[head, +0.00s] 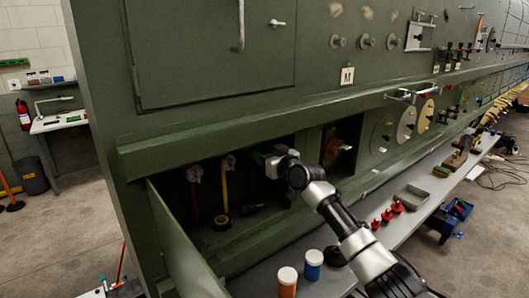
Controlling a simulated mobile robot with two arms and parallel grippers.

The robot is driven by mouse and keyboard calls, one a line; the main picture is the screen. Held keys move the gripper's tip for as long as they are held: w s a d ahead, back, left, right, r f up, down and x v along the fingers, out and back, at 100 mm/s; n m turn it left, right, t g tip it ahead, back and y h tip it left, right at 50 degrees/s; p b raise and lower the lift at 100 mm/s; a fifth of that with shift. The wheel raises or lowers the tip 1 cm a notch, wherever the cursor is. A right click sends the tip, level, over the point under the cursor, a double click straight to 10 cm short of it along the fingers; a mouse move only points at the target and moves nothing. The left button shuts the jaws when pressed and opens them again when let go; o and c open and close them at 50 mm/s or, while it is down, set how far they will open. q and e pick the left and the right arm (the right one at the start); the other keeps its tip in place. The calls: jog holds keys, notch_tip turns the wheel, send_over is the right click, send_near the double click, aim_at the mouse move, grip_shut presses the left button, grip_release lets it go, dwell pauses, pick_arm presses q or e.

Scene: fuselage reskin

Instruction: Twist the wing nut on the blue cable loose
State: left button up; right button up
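An open recess in the green panel holds several hanging cables. The red cable (196,203) and the yellow cable (225,195) each have a pale wing nut at the top, the red one's nut (194,173) and the yellow one's nut (229,162). The blue cable (252,181) hangs to their right, dark and partly in shadow. My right gripper (262,156) is at the top of the blue cable and covers the place of its wing nut. Its fingers are too small and hidden to tell whether they grip. My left gripper is out of view.
An open green door (182,245) hangs at the recess's lower left. A roll of tape (222,223) lies inside. A grey shelf (375,222) below carries an orange jar (287,281), a blue jar (313,264) and red pieces (387,215). A ledge (215,138) juts out above.

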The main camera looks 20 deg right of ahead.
jog(key=shift+w+a, duration=0.1)
jog(key=shift+w, duration=0.1)
grip_shut()
